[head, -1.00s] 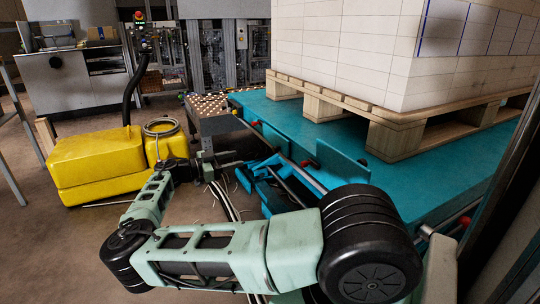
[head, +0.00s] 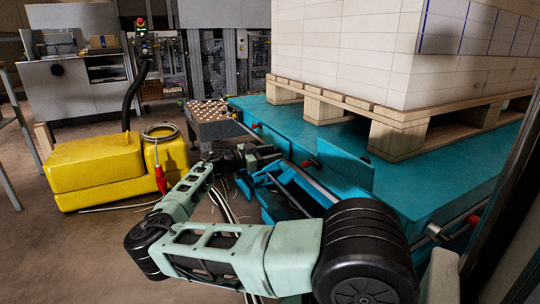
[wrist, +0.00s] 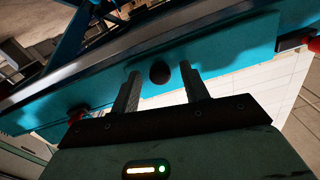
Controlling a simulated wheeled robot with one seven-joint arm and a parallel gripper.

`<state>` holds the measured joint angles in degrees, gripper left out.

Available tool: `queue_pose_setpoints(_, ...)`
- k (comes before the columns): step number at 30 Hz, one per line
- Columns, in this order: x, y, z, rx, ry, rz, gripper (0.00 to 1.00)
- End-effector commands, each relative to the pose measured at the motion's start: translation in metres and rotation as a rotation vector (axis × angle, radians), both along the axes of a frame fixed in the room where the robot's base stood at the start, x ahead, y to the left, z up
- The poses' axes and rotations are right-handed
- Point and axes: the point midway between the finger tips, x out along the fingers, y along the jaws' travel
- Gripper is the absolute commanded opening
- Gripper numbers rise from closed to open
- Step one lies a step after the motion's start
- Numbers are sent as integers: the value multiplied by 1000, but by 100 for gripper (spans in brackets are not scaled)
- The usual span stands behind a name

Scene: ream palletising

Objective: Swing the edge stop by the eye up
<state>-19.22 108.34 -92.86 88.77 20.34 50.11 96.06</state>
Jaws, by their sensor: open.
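A teal plate, which looks like the edge stop (head: 345,168), stands along the near edge of the teal platform in the head view. In the wrist view a teal plate (wrist: 235,58) crosses the picture at a slant. A dark round spot, which may be the eye (wrist: 159,73), shows on it; I cannot tell whether it is a hole or a knob. My gripper (wrist: 160,69) is open, with one finger on each side of this spot and nothing visibly held. Contact cannot be told. In the head view my gripper (head: 268,157) is small and dark beside the platform edge.
A wooden pallet (head: 400,135) with a tall white stack (head: 350,45) stands on the teal platform (head: 450,175). Red knobs (head: 310,163) line its edge rail. A yellow machine (head: 95,165) stands left, with open floor (head: 90,250) in front.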

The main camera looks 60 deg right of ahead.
Motion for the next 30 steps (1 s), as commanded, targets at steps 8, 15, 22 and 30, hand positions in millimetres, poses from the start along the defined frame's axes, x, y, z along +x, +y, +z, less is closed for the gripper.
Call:
queue_pose_setpoints(8, 0, 0, 0, 0, 0, -1, 15)
queue_pose_setpoints(15, 0, 1, 1, 4, -2, 0, 0)
queue_pose_setpoints(22, 2, 3, 7, 54, -32, -2, 0)
queue_pose_setpoints(30, 6, 11, 22, 221, -125, -1, 0)
